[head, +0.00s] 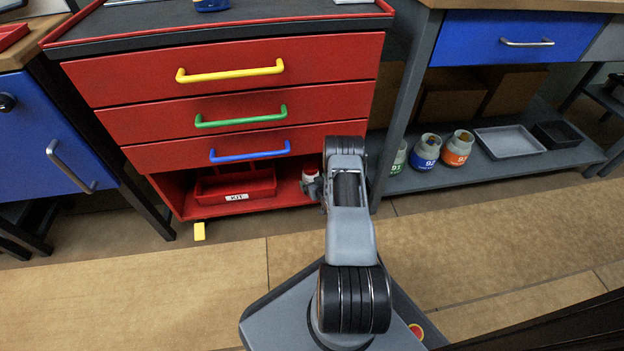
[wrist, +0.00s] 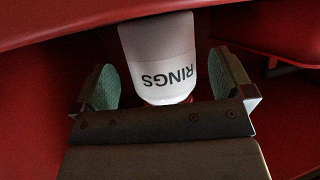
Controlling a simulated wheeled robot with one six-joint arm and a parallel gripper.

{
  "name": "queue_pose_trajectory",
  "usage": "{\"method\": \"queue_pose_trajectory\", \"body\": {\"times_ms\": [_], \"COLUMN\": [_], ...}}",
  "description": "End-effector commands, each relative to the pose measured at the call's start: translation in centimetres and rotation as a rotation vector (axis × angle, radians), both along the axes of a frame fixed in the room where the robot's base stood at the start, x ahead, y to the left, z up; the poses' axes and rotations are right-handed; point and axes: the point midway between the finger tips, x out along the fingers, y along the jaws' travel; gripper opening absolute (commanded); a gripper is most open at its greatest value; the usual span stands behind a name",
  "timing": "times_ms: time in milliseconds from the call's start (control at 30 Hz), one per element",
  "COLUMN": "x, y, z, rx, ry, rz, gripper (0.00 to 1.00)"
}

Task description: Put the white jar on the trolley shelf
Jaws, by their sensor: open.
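The white jar (wrist: 160,45) has a label reading RINGS, which appears upside down in the wrist view, and a bit of red shows at its near end. My gripper (wrist: 168,82) is open, with one green-padded finger on each side of the jar. A gap shows between the jar and each finger. My arm hides much of the gripper there, and I cannot tell whether the jar touches the shelf.
A red bin (head: 236,187) labelled KIT sits on the shelf, left of the jar. Trolley drawers with yellow, green and blue handles (head: 250,152) are above.

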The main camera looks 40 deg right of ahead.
Motion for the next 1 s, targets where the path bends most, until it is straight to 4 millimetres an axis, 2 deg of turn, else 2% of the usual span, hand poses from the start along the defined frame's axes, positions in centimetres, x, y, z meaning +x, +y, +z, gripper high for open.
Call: {"method": "queue_pose_trajectory", "body": {"times_ms": [33, 200, 500, 700, 1000], "x": [-1.0, -4.0, -7.8, -8.7, -8.8], "y": [0.2, 0.8, 1.5, 1.7, 1.7], "z": [1.0, 2.2, 3.6, 3.8, 3.8], "rx": [0.003, 0.002, 0.000, 0.000, 0.000], "ry": [0.002, 0.002, 0.000, -0.001, -0.001], "rz": [-0.002, -0.002, 0.000, 0.000, 0.001], "gripper": [0.99, 0.99, 0.99, 0.99, 0.99]}}
